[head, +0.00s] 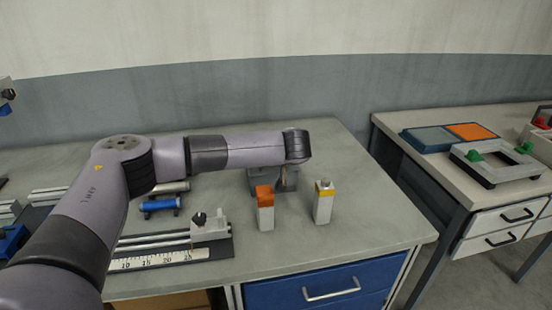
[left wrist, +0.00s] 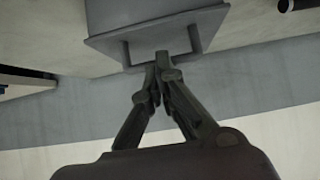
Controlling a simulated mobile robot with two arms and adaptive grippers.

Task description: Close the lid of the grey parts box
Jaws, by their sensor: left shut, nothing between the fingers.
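The grey parts box (head: 258,181) stands on the bench in the head view, partly behind my left wrist and an orange-topped bottle. The lid's angle is not clear. My right gripper is not in view.
A rail fixture with a ruler (head: 165,258) and a blue roller (head: 160,204) lie to the left. The bench right of the bottles is clear.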

